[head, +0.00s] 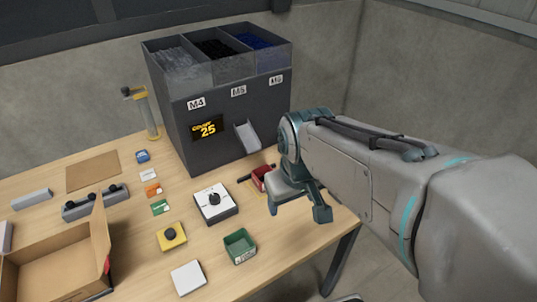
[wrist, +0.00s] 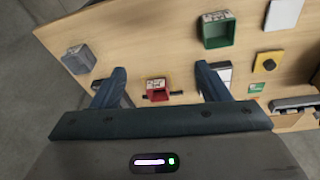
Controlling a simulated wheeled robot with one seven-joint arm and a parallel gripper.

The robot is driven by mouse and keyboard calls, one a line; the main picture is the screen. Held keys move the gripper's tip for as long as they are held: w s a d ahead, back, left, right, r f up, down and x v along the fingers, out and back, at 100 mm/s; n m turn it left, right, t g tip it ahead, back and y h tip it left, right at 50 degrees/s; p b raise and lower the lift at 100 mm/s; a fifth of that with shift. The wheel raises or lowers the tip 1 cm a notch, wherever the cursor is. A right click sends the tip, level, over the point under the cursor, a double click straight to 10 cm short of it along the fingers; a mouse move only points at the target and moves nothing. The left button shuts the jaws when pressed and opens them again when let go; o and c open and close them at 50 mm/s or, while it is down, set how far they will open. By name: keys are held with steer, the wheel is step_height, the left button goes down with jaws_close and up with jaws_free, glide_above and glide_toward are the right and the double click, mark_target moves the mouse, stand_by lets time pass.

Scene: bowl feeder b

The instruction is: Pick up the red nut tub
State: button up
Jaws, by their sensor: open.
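The red nut tub (head: 261,177) stands on the table below the chute of the dark dispenser, partly hidden by my gripper in the head view. In the wrist view the red tub (wrist: 158,95) shows between my two fingers, a little beyond the gripper body. My gripper (head: 297,209) is open and empty and points down toward the table beside the tub. In the wrist view the fingers of my gripper (wrist: 161,72) are spread wide on either side of the tub's position. I cannot tell how far above it they are.
The dispenser (head: 190,132) stands behind the tub. A white box with a black knob (head: 215,203), a green tub (head: 240,247) and a yellow button box (head: 171,237) stand nearby. A grey container (wrist: 78,58) shows left of my fingers in the wrist view. A cardboard box (head: 60,262) stands at left.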

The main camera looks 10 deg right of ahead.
steer(key=w+f+n+g+p, duration=0.1)
steer(key=w+f+n+p, duration=0.2)
steer(key=w+n, duration=0.85)
steer(key=w+f+n+g+p, duration=0.2)
steer(key=w+n, duration=0.6)
steer(key=w, duration=0.6)
step_height(320, 180, down, 8)
steer(key=shift+d+f+p, duration=0.1)
steer(key=shift+f+p, duration=0.1)
steer(key=shift+p, duration=0.15)
steer(key=shift+w+f+p, duration=0.1)
steer(key=shift+f+p, duration=0.6)
steer(key=shift+f, duration=2)
steer(key=c, duration=0.8)
